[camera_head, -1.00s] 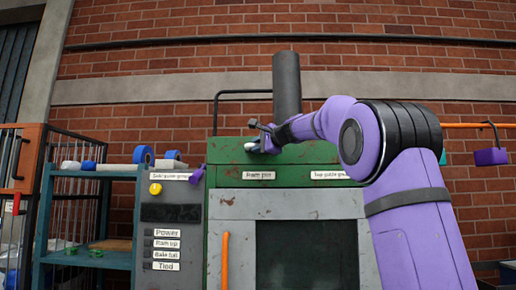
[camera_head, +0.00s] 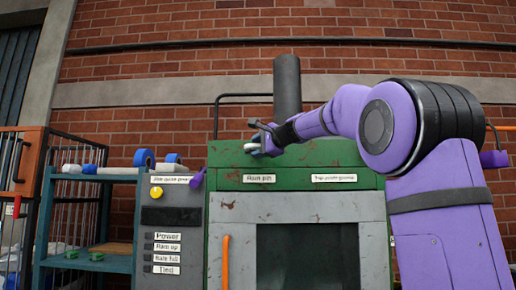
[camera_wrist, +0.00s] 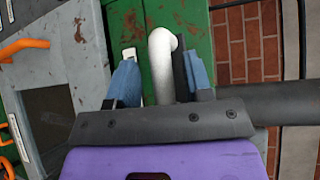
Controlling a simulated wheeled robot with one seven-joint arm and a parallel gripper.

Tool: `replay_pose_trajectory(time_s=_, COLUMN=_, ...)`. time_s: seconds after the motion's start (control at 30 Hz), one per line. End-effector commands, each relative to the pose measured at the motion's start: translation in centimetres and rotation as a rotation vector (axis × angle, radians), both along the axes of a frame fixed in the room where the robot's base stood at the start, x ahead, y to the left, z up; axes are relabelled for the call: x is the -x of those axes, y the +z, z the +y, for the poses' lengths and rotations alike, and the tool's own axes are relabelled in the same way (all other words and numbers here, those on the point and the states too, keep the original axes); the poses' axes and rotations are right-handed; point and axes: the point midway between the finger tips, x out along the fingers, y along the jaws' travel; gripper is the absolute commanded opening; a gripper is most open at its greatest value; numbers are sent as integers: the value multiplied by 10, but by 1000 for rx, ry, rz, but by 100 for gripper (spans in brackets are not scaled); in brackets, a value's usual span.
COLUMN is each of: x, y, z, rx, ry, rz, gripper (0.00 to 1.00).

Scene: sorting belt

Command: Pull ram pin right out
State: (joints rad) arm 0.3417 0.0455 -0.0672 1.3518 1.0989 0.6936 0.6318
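The ram pin is a white rod with a bent end. The lower part of the rod is hidden behind the gripper body. In the head view my gripper (camera_head: 265,146) is in front of the green machine top (camera_head: 320,154), above the "Ram pin" label (camera_head: 258,179). The white pin end (camera_head: 251,147) shows at its left.
The grey press door (camera_head: 233,208) with an orange handle (camera_head: 226,262) is below. A control panel (camera_head: 168,215) with a yellow button stands to the left, beside a blue shelf (camera_head: 115,262). A dark vertical cylinder (camera_head: 287,85) rises behind my gripper.

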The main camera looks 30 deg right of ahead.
Motion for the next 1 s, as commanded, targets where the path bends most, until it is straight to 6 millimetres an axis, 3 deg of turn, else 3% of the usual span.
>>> replay_pose_trajectory(time_s=0.27, x=15, y=3, z=-4, rx=1, ry=-2, rz=-2, gripper=46)
replay_pose_trajectory(time_s=0.7, x=89, y=14, z=-18, rx=0, ry=-1, rz=-1, gripper=46)
replay_pose_trajectory(time_s=1.0, x=105, y=16, z=-22, rx=0, ry=0, rz=1, gripper=46)
